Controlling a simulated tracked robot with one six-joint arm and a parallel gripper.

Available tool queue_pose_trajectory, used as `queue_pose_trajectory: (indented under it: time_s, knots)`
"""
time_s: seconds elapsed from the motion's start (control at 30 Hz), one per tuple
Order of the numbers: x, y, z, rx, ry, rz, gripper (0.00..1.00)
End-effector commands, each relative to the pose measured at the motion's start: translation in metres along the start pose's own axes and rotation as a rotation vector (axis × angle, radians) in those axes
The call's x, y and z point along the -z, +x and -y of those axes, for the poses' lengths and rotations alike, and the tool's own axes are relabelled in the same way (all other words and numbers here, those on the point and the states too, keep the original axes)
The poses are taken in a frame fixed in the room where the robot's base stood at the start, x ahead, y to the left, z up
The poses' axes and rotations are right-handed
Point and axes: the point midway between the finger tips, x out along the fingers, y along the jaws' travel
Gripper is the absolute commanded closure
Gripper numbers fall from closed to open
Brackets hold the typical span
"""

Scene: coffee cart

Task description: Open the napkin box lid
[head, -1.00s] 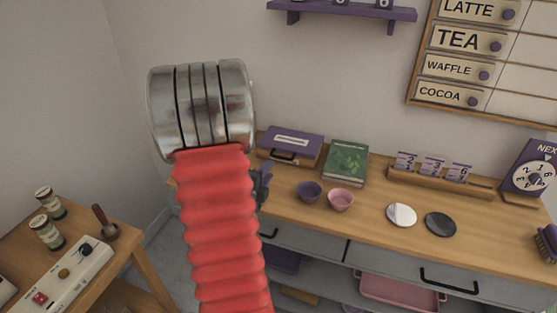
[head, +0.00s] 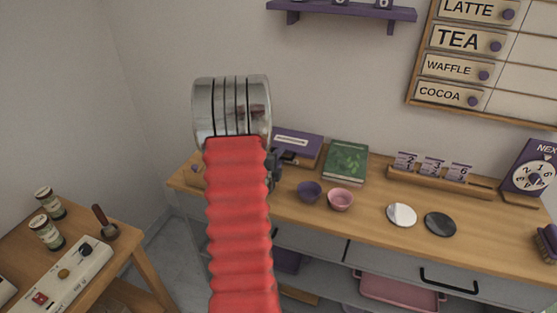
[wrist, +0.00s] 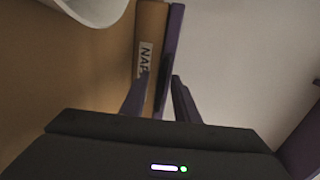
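The napkin box has a purple lid (head: 298,140) with a pale label on top, and it stands at the back left of the wooden counter, partly hidden behind my arm. In the wrist view its wooden front (wrist: 148,30) bears a label reading "NAP", and the purple lid edge (wrist: 174,40) runs beside it. The lid looks closed. My gripper (wrist: 158,92) is open, its two fingers apart, with the box front and lid edge showing between them. I cannot tell whether either finger touches the lid. In the head view my gripper (head: 275,172) is mostly hidden by my arm.
A green book (head: 346,162) lies right of the box. A purple bowl (head: 309,191) and a pink bowl (head: 340,199) stand in front. A wooden number rack (head: 440,182) is farther right. A whitish rounded thing (wrist: 95,8) shows at the wrist view's upper left.

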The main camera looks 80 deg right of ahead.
Motion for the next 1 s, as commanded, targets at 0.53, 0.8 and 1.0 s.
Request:
queue_pose_trajectory:
  time_s: [0.53,0.8,1.0]
  knots:
    - [-0.0006,-0.0006,-0.0001,0.000,0.000,0.001,0.98]
    - [-0.0009,-0.0008,-0.0009,-0.002,-0.001,0.002,1.00]
    - [-0.0010,-0.0009,-0.0014,-0.003,-0.001,0.002,1.00]
